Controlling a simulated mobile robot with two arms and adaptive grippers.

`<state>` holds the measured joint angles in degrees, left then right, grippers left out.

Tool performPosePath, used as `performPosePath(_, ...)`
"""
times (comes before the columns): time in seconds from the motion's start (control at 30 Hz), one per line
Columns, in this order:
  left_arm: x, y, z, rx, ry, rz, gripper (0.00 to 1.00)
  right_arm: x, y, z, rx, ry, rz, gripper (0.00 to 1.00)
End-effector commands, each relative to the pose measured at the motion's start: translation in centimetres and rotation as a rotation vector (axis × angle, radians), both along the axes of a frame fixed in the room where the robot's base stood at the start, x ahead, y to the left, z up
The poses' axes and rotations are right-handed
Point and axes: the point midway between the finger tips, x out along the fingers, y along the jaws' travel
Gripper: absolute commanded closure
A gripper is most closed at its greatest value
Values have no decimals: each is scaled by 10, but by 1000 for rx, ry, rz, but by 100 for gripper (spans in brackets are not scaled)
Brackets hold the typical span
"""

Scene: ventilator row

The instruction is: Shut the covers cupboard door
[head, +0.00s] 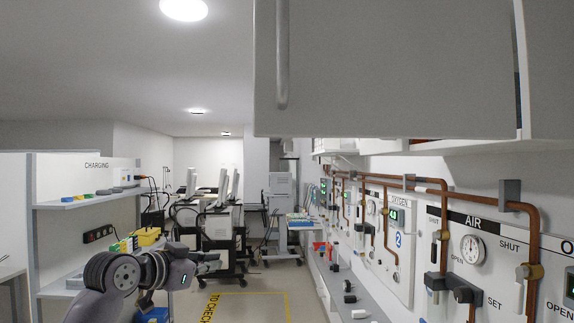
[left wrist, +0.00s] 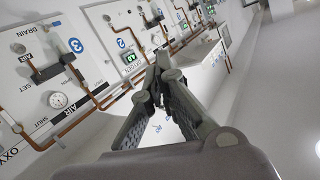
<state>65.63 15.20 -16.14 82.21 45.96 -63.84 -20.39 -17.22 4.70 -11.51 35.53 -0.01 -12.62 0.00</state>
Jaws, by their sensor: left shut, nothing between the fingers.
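A large grey cupboard door (head: 395,70) fills the upper right of the head view, close to me. A vertical bar handle (head: 282,55) is near its left edge. The door stands open, swung out from the wall cupboard (head: 545,75), whose side shows at the right with a dark gap beside the door. No label shows on it, so I cannot confirm it is the covers cupboard. My left gripper (head: 216,262) is low at left, well below and apart from the door. In the left wrist view its fingers (left wrist: 163,62) are shut together and empty. My right gripper is not in view.
Copper pipes (head: 440,184) and gas panels with gauges (head: 472,249) line the right wall below the cupboard. A charging shelf (head: 90,200) stands at left. Wheeled ventilators (head: 220,235) stand further back. Yellow-marked floor (head: 245,305) is clear ahead.

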Motion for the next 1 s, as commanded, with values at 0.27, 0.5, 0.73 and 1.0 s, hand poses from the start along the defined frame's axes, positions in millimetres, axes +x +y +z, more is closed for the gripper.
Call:
performPosePath(0.27, -218, -52, 224, 308, -495, -269, 100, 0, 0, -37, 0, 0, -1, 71)
performPosePath(0.5, -413, -72, 254, 711, -841, -358, 100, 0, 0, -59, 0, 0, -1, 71)
performPosePath(0.73, -483, -73, 239, 921, -968, -350, 100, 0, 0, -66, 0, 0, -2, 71)
performPosePath(1.0, -468, -94, 238, 935, -973, -355, 100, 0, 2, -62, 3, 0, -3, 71)
